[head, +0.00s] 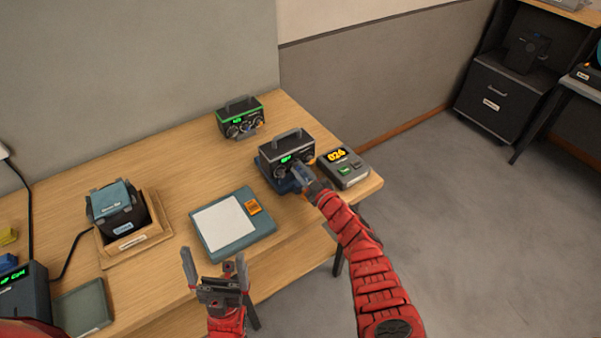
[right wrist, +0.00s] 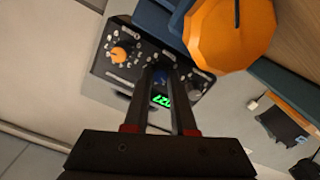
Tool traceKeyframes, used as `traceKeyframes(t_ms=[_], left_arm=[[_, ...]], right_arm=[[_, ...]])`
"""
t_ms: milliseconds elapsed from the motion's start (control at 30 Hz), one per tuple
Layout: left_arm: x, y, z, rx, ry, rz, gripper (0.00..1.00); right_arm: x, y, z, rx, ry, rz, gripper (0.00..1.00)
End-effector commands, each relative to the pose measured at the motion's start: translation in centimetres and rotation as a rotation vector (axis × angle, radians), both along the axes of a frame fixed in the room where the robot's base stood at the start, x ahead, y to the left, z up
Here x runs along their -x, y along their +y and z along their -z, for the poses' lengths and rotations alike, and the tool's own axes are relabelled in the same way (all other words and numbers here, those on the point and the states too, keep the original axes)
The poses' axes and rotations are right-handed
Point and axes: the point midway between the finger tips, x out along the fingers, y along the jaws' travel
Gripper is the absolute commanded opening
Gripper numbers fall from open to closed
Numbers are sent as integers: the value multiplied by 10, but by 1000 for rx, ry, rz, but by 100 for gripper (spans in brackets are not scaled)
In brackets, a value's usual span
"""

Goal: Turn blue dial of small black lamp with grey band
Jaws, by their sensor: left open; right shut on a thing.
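The small black lamp with the grey band (head: 286,147) stands on a blue base near the right end of the table. Its green display is lit and it also shows, tilted, in the right wrist view (right wrist: 110,70). My right gripper (head: 302,174) is at its front face. In the right wrist view my fingers (right wrist: 162,78) are shut on the blue dial (right wrist: 161,74), which is mostly hidden between them. An orange dial (right wrist: 119,54) on the same face is clear of the fingers. My left gripper (head: 216,272) is open and empty in front of the table.
A similar black unit with a green band (head: 240,117) stands behind, to the left. A grey box with a yellow display (head: 343,167) is close on the right. A large orange knob (right wrist: 230,32) is near my right fingers. A teal pad (head: 262,226) lies left.

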Motion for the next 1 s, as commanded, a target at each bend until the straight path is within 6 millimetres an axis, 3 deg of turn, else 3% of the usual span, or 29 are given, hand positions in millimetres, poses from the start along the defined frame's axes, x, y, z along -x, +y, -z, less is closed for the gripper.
traceKeyframes(t_ms=[667,700,800,867,1000], left_arm=[[0,0,5,0,0,0,100],[0,0,5,0,0,0,100],[0,0,5,0,0,0,100],[0,0,5,0,0,0,100],[0,0,5,0,0,0,100]], right_arm=[[0,0,1,70,-48,1,0],[0,0,1,70,-48,1,26],[0,0,1,70,-49,1,44],[0,0,1,70,-49,1,55],[0,0,1,69,-49,0,55]])
